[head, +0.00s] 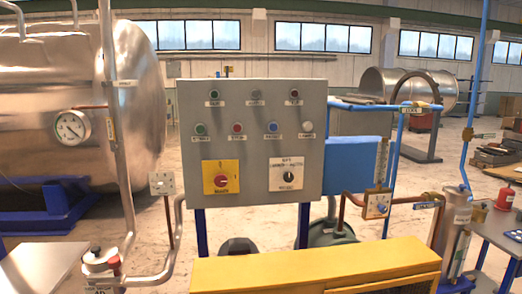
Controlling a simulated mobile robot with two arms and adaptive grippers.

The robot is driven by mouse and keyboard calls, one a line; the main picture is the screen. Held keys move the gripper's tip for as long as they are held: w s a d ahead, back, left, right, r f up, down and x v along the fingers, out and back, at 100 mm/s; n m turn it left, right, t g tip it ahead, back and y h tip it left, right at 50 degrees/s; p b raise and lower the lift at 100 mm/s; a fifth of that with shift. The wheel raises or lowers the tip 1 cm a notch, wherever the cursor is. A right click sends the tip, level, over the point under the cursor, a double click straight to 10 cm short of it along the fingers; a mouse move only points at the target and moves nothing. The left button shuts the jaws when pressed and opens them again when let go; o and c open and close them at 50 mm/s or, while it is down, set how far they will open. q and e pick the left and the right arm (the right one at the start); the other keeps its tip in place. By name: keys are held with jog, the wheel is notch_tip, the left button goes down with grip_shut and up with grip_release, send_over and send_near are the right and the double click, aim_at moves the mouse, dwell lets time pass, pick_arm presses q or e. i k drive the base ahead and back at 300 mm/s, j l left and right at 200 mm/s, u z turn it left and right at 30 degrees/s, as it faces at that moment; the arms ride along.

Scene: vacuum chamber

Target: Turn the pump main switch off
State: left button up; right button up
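A grey control panel (252,140) stands upright on blue legs in the middle of the head view. At its lower left is a red rotary knob (221,180) on a yellow plate, with a label below it that is too small to read surely. At its lower right is a black selector knob (289,176) on a white plate with small lettering. I cannot tell from the lettering which one is the pump main switch. Neither of my grippers shows in this view.
Several coloured buttons and lamps (238,127) line the panel above the knobs. A yellow cover (316,266) stands low in front. A gauge (72,126) and pipes are at left, blue pipes (396,150) at right. Nothing blocks the panel's face.

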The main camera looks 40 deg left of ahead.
aim_at(221, 181)
jog(key=u, duration=1.15)
